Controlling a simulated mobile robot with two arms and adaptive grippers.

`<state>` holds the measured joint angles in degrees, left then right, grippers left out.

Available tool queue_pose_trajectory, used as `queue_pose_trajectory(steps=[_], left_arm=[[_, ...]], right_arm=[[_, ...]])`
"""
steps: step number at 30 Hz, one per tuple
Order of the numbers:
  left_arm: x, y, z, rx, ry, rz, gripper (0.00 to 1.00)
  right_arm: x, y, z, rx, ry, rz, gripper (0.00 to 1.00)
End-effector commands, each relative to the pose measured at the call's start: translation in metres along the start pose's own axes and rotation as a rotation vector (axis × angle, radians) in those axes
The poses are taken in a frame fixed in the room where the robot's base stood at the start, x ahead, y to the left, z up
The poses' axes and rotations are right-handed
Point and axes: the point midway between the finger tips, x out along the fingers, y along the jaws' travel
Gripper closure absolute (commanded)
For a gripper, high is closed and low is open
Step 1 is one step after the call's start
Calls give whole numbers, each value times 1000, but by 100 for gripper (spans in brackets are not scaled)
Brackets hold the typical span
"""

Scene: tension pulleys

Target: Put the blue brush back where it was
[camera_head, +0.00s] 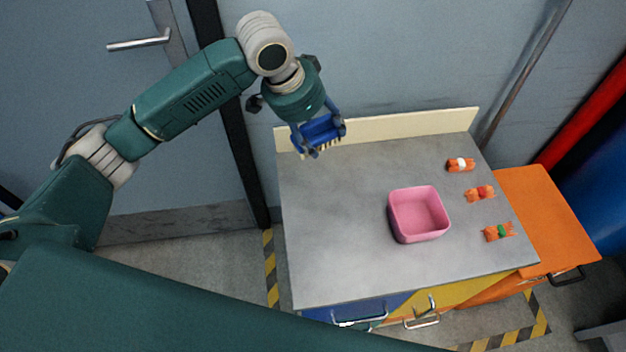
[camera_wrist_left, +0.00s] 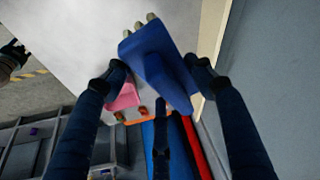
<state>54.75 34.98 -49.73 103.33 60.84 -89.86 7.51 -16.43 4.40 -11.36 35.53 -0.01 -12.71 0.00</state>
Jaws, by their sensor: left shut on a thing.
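The blue brush (camera_head: 319,131) has a blue body and pale bristles that point down. My left gripper (camera_head: 320,127) is shut on it and holds it above the back left part of the grey tabletop. In the left wrist view the brush (camera_wrist_left: 158,66) sits between the fingers of my left gripper (camera_wrist_left: 158,82), with its bristle tufts at the top of the picture. The fingers partly cover the brush in the head view.
A pink bin (camera_head: 418,214) stands on the grey tabletop (camera_head: 335,235). Several small orange items, such as one with a green middle (camera_head: 498,232), line the right side. A cream ledge (camera_head: 405,123) runs along the back. An orange surface (camera_head: 545,215) adjoins the right. The table's left half is clear.

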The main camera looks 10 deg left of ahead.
Motion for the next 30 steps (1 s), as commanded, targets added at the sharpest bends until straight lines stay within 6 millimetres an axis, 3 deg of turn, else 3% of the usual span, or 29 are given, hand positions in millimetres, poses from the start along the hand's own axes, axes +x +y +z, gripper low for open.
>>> queue_pose_trajectory(steps=[1,3,6,11,15,20,30], left_arm=[[11,1,6,-2,-6,3,66],[28,1,14,-2,-7,4,66],[53,1,24,-3,-7,3,66],[92,2,41,-2,-6,2,66],[118,2,51,0,-3,1,66],[132,2,55,0,-1,0,66],[170,2,72,0,-1,1,66]], right_arm=[[-3,-3,16,0,-23,-3,60],[-5,-5,28,-1,-39,-6,60],[-8,-6,35,-2,-48,-8,60],[-11,-6,26,-2,-33,-7,60],[-11,-2,5,-3,-3,-3,60],[-12,0,-7,-3,14,-1,60],[-15,0,15,-4,-18,0,60]])
